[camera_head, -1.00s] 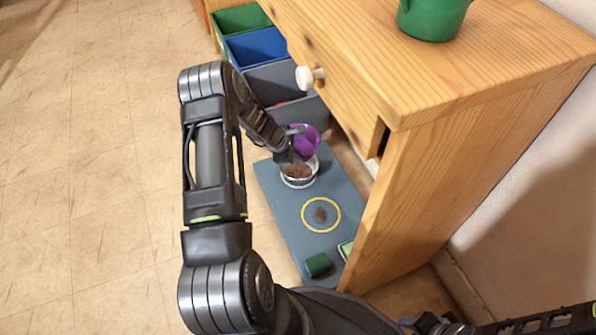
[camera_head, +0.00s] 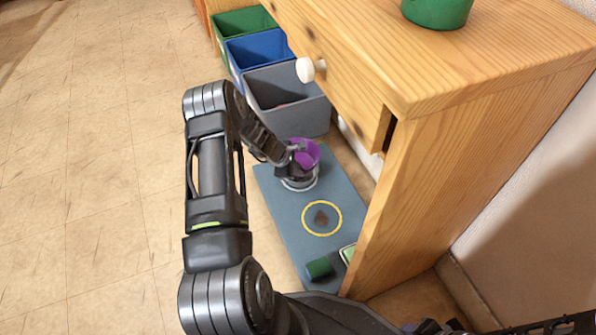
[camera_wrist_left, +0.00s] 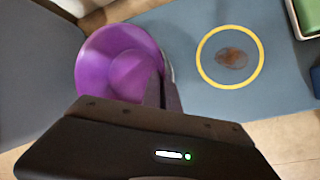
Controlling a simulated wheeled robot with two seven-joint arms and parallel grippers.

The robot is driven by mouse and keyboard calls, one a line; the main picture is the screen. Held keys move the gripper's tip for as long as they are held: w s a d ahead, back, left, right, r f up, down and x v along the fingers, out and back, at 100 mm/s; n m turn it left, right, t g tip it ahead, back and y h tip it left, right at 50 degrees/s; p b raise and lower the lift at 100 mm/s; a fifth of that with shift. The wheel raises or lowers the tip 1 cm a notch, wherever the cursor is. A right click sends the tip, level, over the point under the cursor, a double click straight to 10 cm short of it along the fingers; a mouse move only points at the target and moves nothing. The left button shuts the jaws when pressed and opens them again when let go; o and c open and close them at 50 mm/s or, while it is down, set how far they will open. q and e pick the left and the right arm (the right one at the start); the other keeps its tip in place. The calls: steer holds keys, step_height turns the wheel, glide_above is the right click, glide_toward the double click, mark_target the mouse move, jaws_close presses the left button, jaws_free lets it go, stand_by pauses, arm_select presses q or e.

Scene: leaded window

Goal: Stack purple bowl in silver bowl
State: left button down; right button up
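The purple bowl (camera_head: 305,154) is at the far end of the mat in the head view, its open side facing up. It also shows in the left wrist view (camera_wrist_left: 112,60). The silver bowl (camera_head: 301,184) stands on the mat directly below it, mostly covered by the purple bowl and my gripper. I cannot tell whether the two bowls touch. My left gripper (camera_head: 290,158) is shut on the purple bowl's rim; in the wrist view the fingers are at its right side. The silver bowl's contents are hidden. My right gripper is out of view.
A grey bin (camera_head: 290,98) stands behind the mat. A wooden cabinet (camera_head: 440,210) closes off the right. Floor to the left is clear.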

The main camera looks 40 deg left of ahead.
arm_select(q)
steer(key=shift+f+b, duration=0.5)
steer(key=shift+b, duration=0.05)
steer(key=shift+f, duration=0.1)
steer(key=c, duration=1.6)
jaws_free()
steer(key=shift+c, duration=0.2)
